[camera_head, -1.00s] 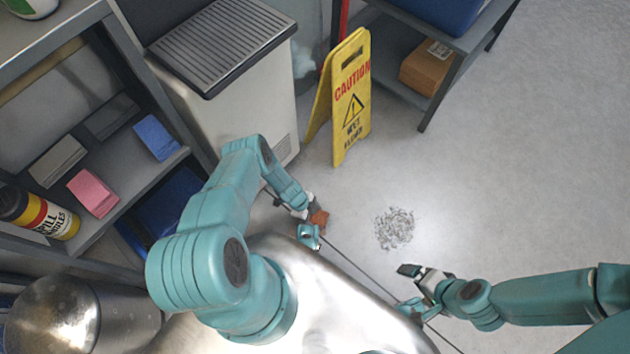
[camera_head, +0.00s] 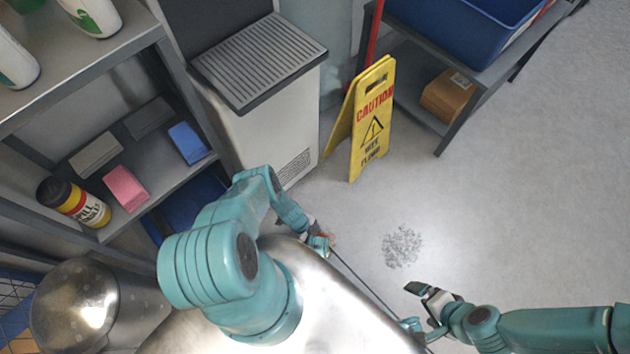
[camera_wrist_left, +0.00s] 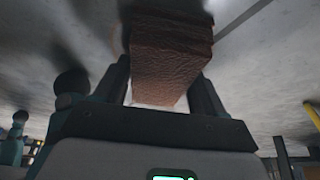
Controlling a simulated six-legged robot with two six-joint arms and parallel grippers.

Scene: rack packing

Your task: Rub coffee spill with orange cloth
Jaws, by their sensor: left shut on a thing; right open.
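The spill (camera_head: 401,246) is a grey speckled patch on the floor, right of centre in the head view. My left gripper (camera_head: 322,243) is left of the spill and apart from it. It is shut on the orange cloth, a sliver of which shows in the head view (camera_head: 332,238). In the left wrist view the cloth (camera_wrist_left: 170,55) is a thick brown-orange folded block between the two fingers. My right gripper (camera_head: 414,307) is open and empty, below the spill in the picture and apart from it.
A yellow caution sign (camera_head: 372,120) stands on the floor behind the spill. A grey-topped cabinet (camera_head: 265,125) and a shelf unit (camera_head: 165,170) with sponges and bottles stand at left. A low rack (camera_head: 470,75) holds a blue bin (camera_head: 475,38). Floor to the right is clear.

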